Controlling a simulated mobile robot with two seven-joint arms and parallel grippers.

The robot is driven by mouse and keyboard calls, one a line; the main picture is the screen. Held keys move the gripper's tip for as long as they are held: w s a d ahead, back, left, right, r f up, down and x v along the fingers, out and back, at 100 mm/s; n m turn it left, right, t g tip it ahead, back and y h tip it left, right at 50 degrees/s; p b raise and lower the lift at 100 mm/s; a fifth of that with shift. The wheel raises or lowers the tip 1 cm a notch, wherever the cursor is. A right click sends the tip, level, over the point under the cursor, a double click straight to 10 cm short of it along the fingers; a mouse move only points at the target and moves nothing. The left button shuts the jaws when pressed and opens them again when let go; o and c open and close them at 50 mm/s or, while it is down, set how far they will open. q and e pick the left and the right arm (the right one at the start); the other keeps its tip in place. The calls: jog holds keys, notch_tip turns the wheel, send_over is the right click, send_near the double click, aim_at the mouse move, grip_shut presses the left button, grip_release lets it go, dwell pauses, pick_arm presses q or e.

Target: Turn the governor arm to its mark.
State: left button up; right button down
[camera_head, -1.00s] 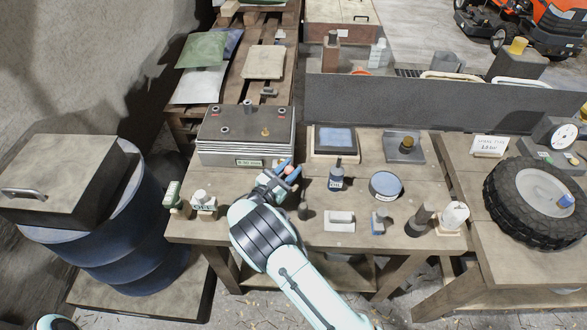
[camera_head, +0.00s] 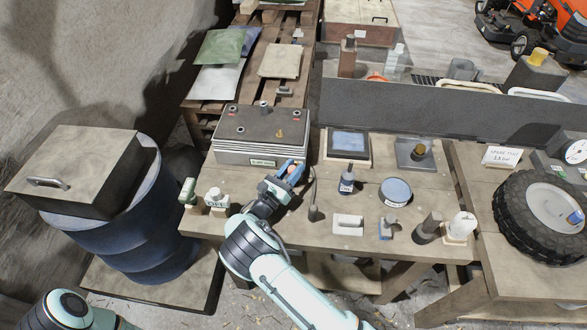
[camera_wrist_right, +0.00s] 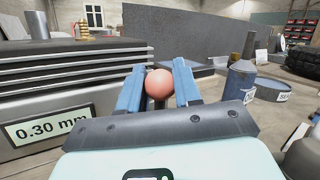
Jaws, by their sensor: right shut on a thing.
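My right gripper (camera_head: 289,174) is at the front right corner of the grey layered block (camera_head: 262,130) on the bench. In the right wrist view its blue fingers (camera_wrist_right: 158,85) are shut on a round pinkish ball knob (camera_wrist_right: 159,84). The knob (camera_head: 293,172) shows small between the fingertips in the head view. The governor arm beneath the knob is hidden by my gripper, and I cannot make out its mark. My left arm shows at the lower left of the head view, but its gripper is out of the picture.
A low grey wall (camera_head: 440,112) runs behind the bench.

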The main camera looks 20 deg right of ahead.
jog(key=shift+a, duration=0.1)
jog(key=c, duration=0.8)
grip_release()
jog(key=shift+a+f, duration=0.1)
jog(key=shift+a, duration=0.1)
pick_arm(q)
jog(key=shift+s+f+b, duration=0.4)
jog(key=shift+f+b, duration=0.1)
jog(key=shift+f, duration=0.1)
jog(key=shift+s+f+b, duration=0.4)
jog(key=shift+f+b, duration=0.05)
jog(key=shift+f, duration=0.15)
pick_arm(e)
jog(key=s+a, duration=0.2)
jog(key=a, duration=0.1)
jog(key=s+a, duration=0.2)
jog(key=a, duration=0.2)
jog(key=s+a, duration=0.2)
jog(key=a, duration=0.2)
jog(key=shift+a, duration=0.15)
jog(key=shift+f, duration=0.1)
